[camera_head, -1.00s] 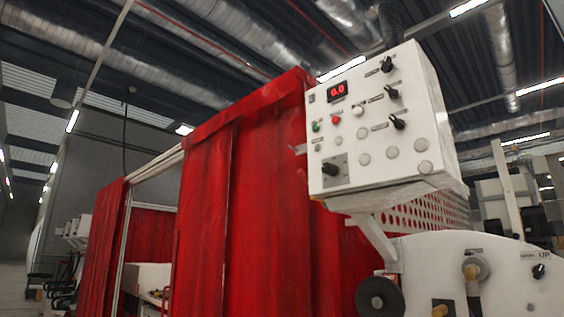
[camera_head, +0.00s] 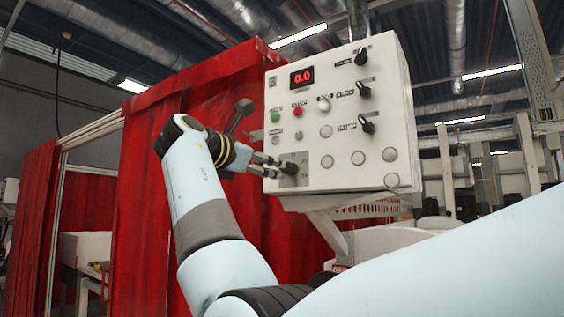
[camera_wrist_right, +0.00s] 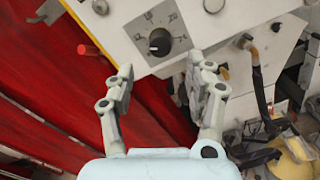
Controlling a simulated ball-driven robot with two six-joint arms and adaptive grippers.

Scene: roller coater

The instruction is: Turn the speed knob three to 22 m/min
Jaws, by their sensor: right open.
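The white control panel (camera_head: 345,120) fills the middle of the head view, with a red display (camera_head: 302,77) reading 0.0. A black knob (camera_wrist_right: 160,42) on a numbered grey dial plate shows in the wrist view. In the head view this dial plate (camera_head: 303,160) is at the panel's lower left, and my fingers partly cover the knob. My right gripper (camera_head: 284,164) is open in front of the dial. In the wrist view the knob lies just beyond and between the open fingers (camera_wrist_right: 170,78), apart from them. My left gripper is out of view.
Black knobs line the panel's right side: top (camera_head: 361,56), middle (camera_head: 364,91) and lower (camera_head: 367,126). A green button (camera_head: 275,117) and red button (camera_head: 298,112) are above the dial. Red curtains (camera_head: 150,210) hang left of the panel.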

